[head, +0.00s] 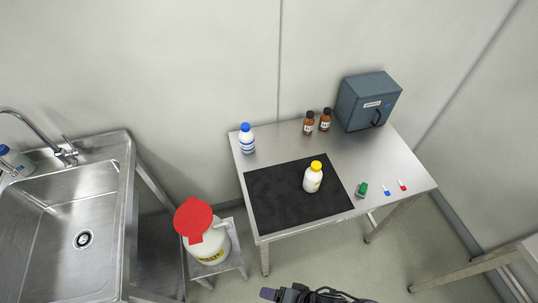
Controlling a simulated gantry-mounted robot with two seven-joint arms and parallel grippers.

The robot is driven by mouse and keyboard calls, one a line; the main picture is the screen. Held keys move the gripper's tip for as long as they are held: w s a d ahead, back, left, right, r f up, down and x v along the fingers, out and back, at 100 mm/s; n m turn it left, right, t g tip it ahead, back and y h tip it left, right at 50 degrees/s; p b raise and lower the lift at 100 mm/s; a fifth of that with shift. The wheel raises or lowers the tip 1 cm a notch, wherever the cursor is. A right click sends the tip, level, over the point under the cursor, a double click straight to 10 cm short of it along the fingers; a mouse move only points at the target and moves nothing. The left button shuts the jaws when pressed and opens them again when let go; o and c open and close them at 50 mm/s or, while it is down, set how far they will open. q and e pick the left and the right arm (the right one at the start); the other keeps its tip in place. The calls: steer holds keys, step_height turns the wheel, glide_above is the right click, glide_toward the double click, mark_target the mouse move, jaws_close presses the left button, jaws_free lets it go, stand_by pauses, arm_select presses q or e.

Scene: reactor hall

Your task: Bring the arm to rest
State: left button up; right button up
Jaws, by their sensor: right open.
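My right gripper (270,293) shows at the bottom edge of the head view, in front of the steel table and below its front edge. Only its dark body and a purple-grey tip are seen; the rest is cut off by the frame. It is open, and nothing shows in it. It is apart from the table and everything on it. My left gripper is not in view.
A steel table (350,160) carries a black mat (275,205), a yellow-capped bottle (313,178), a blue-capped bottle (247,140), brown bottles, small items and a grey box (366,100). A red-lidded container (205,235) and a sink (60,220) stand left. Floor shows in front.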

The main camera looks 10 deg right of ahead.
steer(key=d+r+n+g+h, duration=0.1)
steer(key=d+r+n+h, duration=0.25)
steer(key=d, duration=0.45)
steer(key=d+r+n+h, duration=0.3)
steer(key=d+r+n, duration=0.1)
steer(key=d, duration=0.4)
step_height(320, 180, up, 23)
steer(key=p, duration=2.3)
steer(key=shift+s+r+n, duration=0.15)
steer(key=shift+s+n, duration=0.15)
steer(key=shift+n, duration=0.15)
steer(key=shift+d, duration=0.15)
